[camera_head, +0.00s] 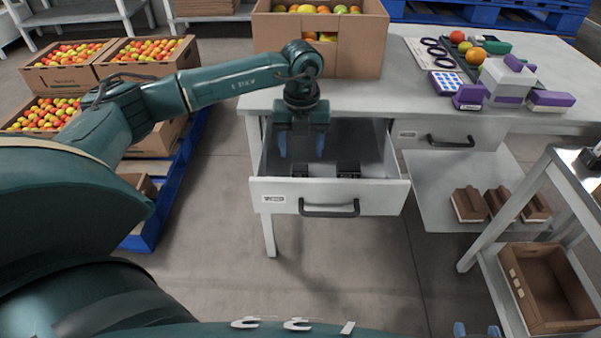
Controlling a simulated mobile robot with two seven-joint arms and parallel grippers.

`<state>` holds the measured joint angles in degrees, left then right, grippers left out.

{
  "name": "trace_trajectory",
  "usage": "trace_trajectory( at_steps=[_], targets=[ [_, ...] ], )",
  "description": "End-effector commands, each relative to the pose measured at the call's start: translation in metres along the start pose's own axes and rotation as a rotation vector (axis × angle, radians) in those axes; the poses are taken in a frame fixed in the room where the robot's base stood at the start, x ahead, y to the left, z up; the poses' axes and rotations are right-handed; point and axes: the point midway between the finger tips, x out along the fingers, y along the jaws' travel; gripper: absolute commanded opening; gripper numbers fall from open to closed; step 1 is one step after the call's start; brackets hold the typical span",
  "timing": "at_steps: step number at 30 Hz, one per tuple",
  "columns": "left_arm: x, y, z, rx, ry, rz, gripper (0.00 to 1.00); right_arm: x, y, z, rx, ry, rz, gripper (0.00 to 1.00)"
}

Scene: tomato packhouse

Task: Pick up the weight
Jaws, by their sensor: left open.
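Two small dark blocks lie in the open drawer (278,188), one at the left (300,171) and one at the right (348,171). They look like weights, but their details are too small to tell. My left gripper (301,147) reaches down over the drawer with its blue-tipped fingers apart and nothing between them. It is above and behind the left block; whether it touches anything cannot be told. My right gripper (476,330) shows only as two separated blue fingertips at the bottom edge, with nothing seen between them.
A cardboard box of tomatoes (358,45) stands on the table (400,95) behind the drawer. Purple-and-white items (506,82) and a tray are at the table's right. Tomato crates (145,65) stand at the left. A metal cart (520,195) is at the right.

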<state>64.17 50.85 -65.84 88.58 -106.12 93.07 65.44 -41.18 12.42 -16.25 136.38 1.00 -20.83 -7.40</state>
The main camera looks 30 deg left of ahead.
Motion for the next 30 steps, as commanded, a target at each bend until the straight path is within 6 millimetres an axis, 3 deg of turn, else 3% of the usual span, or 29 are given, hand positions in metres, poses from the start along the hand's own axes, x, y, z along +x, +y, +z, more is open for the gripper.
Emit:
trace_trajectory(
  at_steps=[9,19,30],
  targets=[
    [0.044,0.002,-0.005,0.001,0.002,0.000,0.60,0.005,-0.001,0.001,-0.028,0.078,0.009,0.36],
    [0.051,0.002,-0.005,0.002,0.001,-0.002,0.60,0.005,0.000,-0.002,-0.033,0.093,0.011,0.36],
    [0.050,0.002,-0.005,0.002,0.001,-0.002,0.30,0.005,0.000,-0.001,-0.032,0.092,0.011,0.36]
  ],
)
